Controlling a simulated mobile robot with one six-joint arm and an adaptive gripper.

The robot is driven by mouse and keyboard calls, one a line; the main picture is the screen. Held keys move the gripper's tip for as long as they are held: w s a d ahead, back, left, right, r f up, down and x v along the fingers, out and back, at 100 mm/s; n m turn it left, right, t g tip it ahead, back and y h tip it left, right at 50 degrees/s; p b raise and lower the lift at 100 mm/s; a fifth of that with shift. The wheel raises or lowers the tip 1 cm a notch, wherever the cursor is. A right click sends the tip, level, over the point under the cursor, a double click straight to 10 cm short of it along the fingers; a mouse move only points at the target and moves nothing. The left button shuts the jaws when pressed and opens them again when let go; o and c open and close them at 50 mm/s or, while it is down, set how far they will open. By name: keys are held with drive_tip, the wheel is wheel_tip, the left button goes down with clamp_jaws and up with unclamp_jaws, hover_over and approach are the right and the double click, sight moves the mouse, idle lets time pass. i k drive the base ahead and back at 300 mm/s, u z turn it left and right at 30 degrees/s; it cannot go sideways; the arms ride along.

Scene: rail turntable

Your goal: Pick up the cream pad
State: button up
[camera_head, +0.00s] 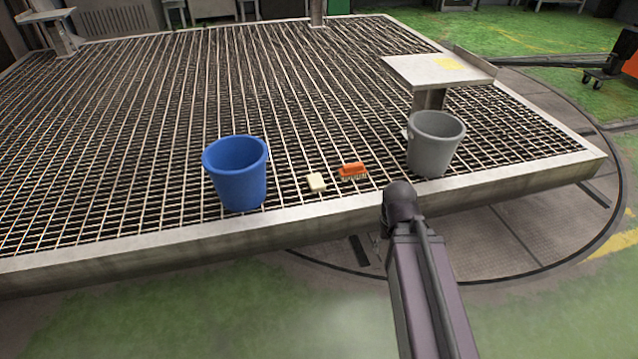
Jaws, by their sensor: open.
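The cream pad (317,182) is a small pale block lying on the metal grating near its front edge. It sits between a blue bucket and an orange brush (353,171), close to the brush's left side, with a small gap. Nothing covers the pad. My gripper is not in view; only a part of my arm shows at the lower right, reaching up to the platform's front edge, right of the pad and the brush.
A blue bucket (237,174) stands left of the pad and a grey bucket (434,143) stands to the right. A grey metal stand (437,72) rises behind the grey bucket. The platform has a raised front rim (180,243). The grating (290,100) behind the pad is clear.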

sight(316, 181)
drive_tip(key=u, duration=0.05)
drive_tip(key=i, duration=1)
drive_tip(key=z, duration=0.05)
